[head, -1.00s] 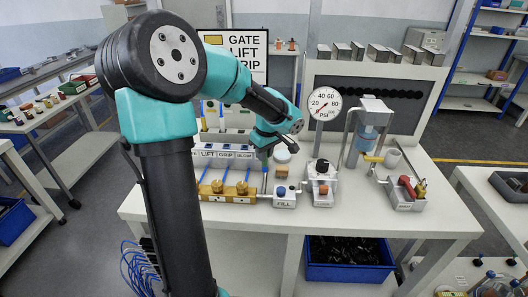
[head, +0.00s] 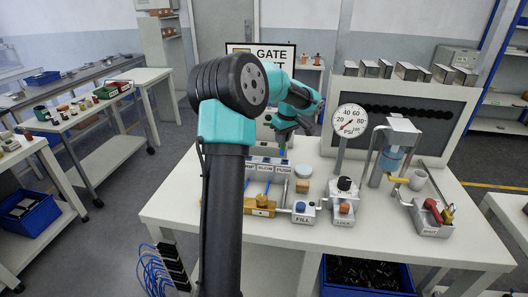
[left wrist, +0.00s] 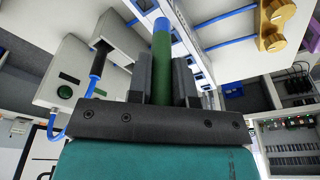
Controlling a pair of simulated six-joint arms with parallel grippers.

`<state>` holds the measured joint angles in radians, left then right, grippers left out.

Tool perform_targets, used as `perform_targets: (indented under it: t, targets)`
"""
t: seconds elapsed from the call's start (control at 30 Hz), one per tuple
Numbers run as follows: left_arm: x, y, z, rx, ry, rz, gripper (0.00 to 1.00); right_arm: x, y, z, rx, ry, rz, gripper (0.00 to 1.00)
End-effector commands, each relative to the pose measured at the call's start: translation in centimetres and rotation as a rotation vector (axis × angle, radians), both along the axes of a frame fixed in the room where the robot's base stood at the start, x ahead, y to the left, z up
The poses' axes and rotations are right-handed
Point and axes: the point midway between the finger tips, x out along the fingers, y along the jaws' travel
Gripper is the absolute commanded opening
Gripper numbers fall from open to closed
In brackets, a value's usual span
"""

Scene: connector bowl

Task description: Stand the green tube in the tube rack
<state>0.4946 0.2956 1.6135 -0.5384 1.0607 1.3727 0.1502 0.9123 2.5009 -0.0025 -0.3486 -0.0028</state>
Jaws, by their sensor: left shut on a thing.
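My left gripper (head: 284,132) is shut on the green tube, above the back of the white bench. In the head view only a thin sliver of the tube (head: 282,151) shows under the fingers. My left arm hides part of the bench, and I cannot make out the tube rack for certain. My right gripper is not in view.
The bench (head: 265,234) carries a brass valve block (head: 260,206), a FILL box (head: 303,212), a LOCK box (head: 344,207), a pressure gauge (head: 349,121), a press (head: 395,150) and a grey tray (head: 431,222). Clear bench lies along the front edge.

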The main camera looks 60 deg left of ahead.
Motion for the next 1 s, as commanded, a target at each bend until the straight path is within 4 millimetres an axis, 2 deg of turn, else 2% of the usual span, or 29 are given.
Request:
perform_targets:
  t: [0.03, 0.3, 0.7, 0.83, 1.0]
  targets:
    - [0.6, 1.3, 0.1, 0.002, -0.001, 0.005, 0.0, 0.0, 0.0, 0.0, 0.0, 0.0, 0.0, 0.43]
    - [2.4, 7.1, 0.9, -0.001, 0.001, 0.006, 0.0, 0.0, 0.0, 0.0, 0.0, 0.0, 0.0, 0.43]
    - [3.2, 14.8, 1.3, -0.012, -0.008, -0.004, 0.0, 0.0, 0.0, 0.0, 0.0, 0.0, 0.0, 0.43]
    - [3.0, 16.6, 1.3, -0.013, -0.012, -0.011, 0.0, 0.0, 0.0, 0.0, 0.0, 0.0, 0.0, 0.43]
    - [2.9, 17.8, 1.4, -0.017, -0.016, -0.019, 0.0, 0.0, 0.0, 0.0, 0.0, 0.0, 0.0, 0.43]
